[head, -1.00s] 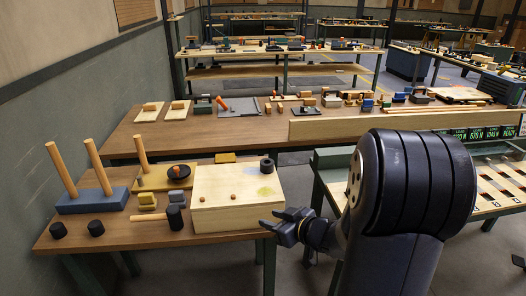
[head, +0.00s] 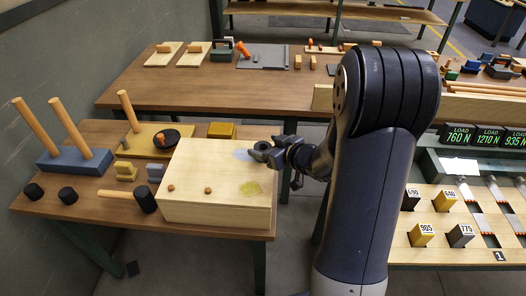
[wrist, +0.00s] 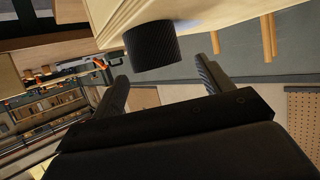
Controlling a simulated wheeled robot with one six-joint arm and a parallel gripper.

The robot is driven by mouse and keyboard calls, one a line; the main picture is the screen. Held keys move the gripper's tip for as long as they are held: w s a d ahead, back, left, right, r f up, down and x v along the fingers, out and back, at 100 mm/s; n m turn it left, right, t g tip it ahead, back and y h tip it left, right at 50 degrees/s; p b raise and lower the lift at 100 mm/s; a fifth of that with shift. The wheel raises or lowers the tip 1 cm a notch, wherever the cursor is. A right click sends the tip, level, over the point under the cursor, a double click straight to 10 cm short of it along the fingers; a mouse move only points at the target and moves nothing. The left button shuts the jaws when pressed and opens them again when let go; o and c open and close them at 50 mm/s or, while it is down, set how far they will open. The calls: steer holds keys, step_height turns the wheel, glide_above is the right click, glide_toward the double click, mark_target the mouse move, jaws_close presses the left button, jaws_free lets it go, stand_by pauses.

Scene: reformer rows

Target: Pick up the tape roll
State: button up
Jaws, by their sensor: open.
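The tape roll (head: 262,145) is a short black cylinder on the far right corner of the pale wooden box (head: 215,212). My gripper hides part of it in the head view. In the wrist view the tape roll (wrist: 151,45) shows a ribbed black side against the box, just beyond the fingertips and roughly between them. My gripper (head: 266,155) is at the box's right edge, beside the roll. In the wrist view my gripper (wrist: 163,68) has its two fingers wide apart with nothing between them. I see no contact with the roll.
Two small brown knobs (head: 208,190) and a yellow patch lie on the box top. A mallet (head: 143,199), a blue block with pegs (head: 74,160) and a yellow board (head: 150,140) stand left. Free floor lies right of the bench.

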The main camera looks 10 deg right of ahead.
mark_target(260, 146)
steer(key=x, duration=0.4)
steer(key=shift+f, duration=0.45)
steer(key=shift+s, duration=0.1)
steer(key=shift+c, duration=0.5)
steer(key=c, duration=1)
steer(key=shift+o, duration=0.2)
